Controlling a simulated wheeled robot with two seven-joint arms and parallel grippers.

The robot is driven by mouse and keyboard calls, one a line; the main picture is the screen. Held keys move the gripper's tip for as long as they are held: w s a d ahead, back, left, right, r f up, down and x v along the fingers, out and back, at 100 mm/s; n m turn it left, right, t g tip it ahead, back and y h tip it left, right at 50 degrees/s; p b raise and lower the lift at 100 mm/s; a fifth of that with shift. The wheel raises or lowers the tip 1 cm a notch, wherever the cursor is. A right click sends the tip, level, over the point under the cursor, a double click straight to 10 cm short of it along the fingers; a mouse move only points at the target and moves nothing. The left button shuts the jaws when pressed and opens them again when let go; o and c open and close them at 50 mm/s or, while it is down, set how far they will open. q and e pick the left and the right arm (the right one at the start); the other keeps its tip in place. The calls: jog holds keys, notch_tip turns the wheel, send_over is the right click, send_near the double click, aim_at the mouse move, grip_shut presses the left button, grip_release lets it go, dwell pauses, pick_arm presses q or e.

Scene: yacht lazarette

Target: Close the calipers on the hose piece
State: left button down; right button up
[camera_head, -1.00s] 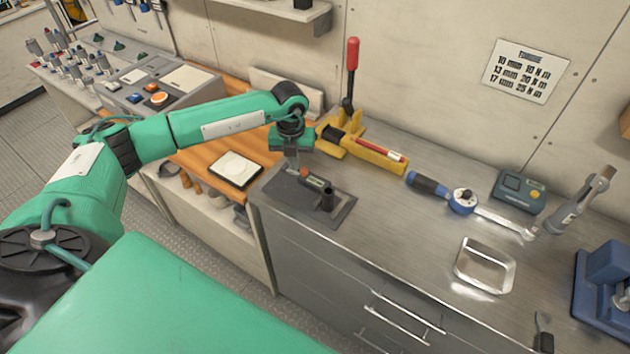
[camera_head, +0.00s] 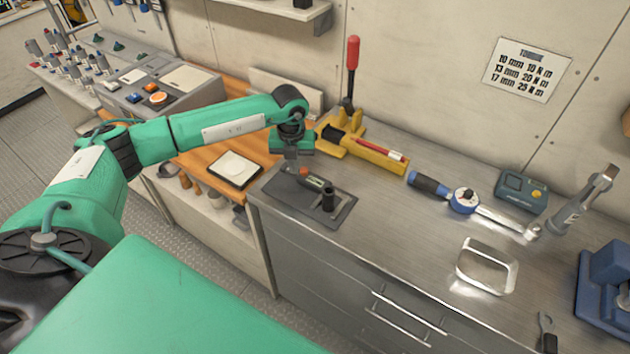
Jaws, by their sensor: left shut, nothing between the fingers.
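The calipers (camera_head: 314,182) lie on a dark grey mat (camera_head: 342,213) on the steel worktop; they have a small display and a red part on top. The hose piece (camera_head: 328,199), a short black cylinder, stands upright at their right end. Whether the jaws touch the hose is too small to tell. My left gripper (camera_head: 291,159) is shut and empty, just above the calipers' left end near the red part, apparently clear of them. My right gripper is not in view.
A yellow tool with a red-handled lever (camera_head: 352,70) stands behind the mat. A torque wrench (camera_head: 462,200), a metal tray (camera_head: 486,266) and a teal box (camera_head: 522,190) are to the right. A white-faced square plate (camera_head: 235,169) lies left. The steel between mat and tray is clear.

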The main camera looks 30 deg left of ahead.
pick_arm(q)
jog(key=shift+s+d, duration=0.1)
jog(key=shift+d, duration=0.9)
dwell(0.3)
jog(key=shift+a, duration=0.1)
dwell(0.5)
jog(key=shift+a, duration=0.9)
notch_tip(320, 180, up, 8)
jog(key=p, duration=0.4)
dwell(0.3)
